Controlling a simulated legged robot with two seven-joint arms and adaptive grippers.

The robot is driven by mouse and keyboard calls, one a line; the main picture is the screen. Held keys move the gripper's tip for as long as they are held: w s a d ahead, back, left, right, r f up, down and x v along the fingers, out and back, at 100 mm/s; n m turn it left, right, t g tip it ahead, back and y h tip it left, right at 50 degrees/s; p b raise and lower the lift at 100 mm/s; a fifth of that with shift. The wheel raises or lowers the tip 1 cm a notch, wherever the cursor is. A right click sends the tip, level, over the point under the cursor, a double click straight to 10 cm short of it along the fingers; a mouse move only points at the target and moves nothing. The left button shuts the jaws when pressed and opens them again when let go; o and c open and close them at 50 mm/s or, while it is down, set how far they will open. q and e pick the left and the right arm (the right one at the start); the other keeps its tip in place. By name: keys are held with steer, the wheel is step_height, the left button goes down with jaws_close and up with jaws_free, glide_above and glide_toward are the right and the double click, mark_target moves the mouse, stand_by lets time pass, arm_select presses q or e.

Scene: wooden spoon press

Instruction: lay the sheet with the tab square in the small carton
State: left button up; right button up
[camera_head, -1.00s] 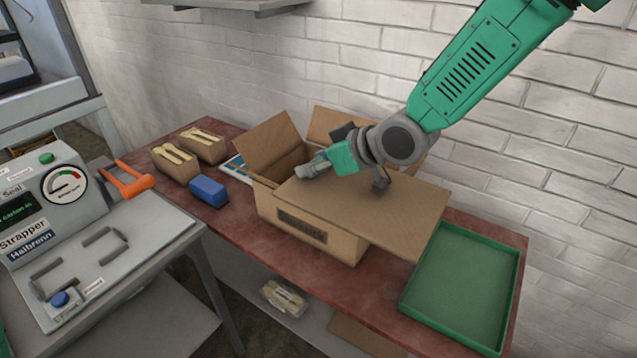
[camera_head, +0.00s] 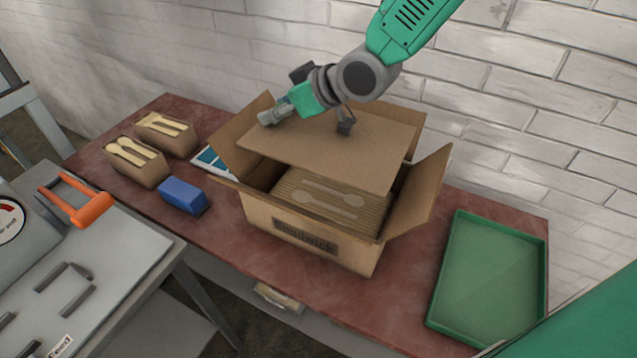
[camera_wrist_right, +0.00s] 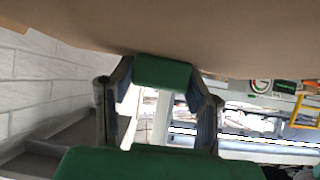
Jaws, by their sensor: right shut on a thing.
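My right gripper (camera_head: 268,116) is shut on the brown cardboard sheet (camera_head: 320,150), at the sheet's left edge in the head view. The sheet hangs above the open small carton (camera_head: 305,250), tilted, over its back part. Inside the carton's front part, a ribbed layer with spoon shapes (camera_head: 335,205) shows. In the right wrist view the sheet (camera_wrist_right: 200,30) fills the top, and a green piece (camera_wrist_right: 163,73) sits between the fingers (camera_wrist_right: 160,90). I cannot tell whether that is the tab. My left gripper is out of view.
The right carton flap (camera_head: 420,190) stands up beside the sheet. A green tray (camera_head: 490,275) lies at the right on the red table (camera_head: 225,240). A blue block (camera_head: 183,195) and two small boxes of wooden spoons (camera_head: 135,160) are at the left. A strapper bench (camera_head: 120,260) stands front left.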

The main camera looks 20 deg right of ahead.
mark_target(330, 130)
steer(key=shift+w+a+f+b, duration=0.1)
steer(key=shift+w+f+b, duration=0.2)
steer(key=shift+f, duration=0.3)
steer(key=shift+w+f+b, duration=0.2)
steer(key=shift+f+b, duration=0.2)
steer(key=shift+f, duration=0.2)
steer(key=f+b, duration=0.1)
steer(key=f, duration=0.2)
steer(key=f+b, duration=0.1)
steer(key=f, duration=0.3)
steer(key=f+b, duration=0.2)
steer(key=f, duration=0.1)
steer(key=shift+s+f, duration=0.3)
steer(key=shift+f, duration=0.05)
steer(key=f, duration=0.4)
steer(key=shift+d+b, duration=0.35)
steer(key=shift+b, duration=0.05)
steer(key=o, duration=1.2)
steer(key=shift+a, duration=0.15)
steer(key=shift+c, duration=0.2)
steer(key=shift+s+d+r, duration=0.3)
steer(key=shift+r, duration=0.05)
steer(key=p+v, duration=0.1)
steer(key=v, duration=1)
steer(key=shift+s+p, duration=0.1)
steer(key=shift+p, duration=0.2)
